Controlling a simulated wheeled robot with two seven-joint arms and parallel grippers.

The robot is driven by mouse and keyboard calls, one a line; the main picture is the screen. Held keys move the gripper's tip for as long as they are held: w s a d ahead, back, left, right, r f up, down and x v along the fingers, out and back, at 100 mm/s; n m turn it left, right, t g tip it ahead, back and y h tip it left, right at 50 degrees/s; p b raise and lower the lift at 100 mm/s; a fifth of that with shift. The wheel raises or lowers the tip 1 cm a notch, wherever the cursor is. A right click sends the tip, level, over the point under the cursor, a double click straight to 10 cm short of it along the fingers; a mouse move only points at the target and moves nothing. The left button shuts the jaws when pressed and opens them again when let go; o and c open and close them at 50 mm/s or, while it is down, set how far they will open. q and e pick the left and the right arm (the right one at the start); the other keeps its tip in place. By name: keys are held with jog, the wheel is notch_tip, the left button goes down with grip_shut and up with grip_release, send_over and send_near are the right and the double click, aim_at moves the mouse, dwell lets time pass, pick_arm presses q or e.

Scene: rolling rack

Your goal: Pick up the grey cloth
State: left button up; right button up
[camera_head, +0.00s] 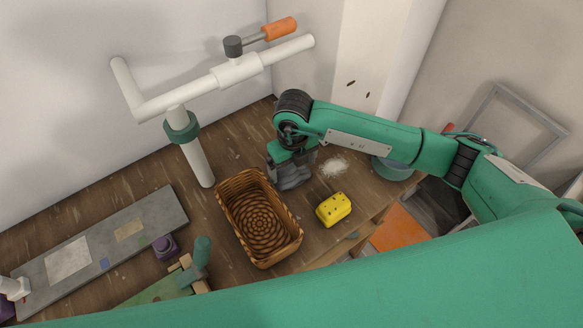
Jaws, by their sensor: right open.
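My right gripper (291,172) comes in from the right and points down at the wooden top, just to the right of the basket's far end. It is open. A dark grey shape shows at its fingertips; I cannot tell how much of it is finger and how much is the grey cloth. No other grey cloth shows clearly, and the arm hides part of the surface there. My left gripper is not in view.
A wicker basket (227,218) stands empty beside the gripper. A yellow sponge (334,209) and white grains (334,166) lie to its right. A white pipe with an orange-handled valve (280,29) rises behind. A grey board (120,232) and a purple jar (166,247) are at left.

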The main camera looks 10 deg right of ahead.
aim_at(293, 168)
jog(key=shift+f, duration=1.1)
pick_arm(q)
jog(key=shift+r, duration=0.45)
pick_arm(e)
jog(key=c, duration=1.1)
jog(key=shift+r, duration=0.1)
notch_tip(293, 168, up, 9)
jog(key=b, duration=0.3)
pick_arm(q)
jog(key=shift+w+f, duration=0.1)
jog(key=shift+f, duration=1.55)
pick_arm(e)
jog(key=shift+r, duration=0.5)
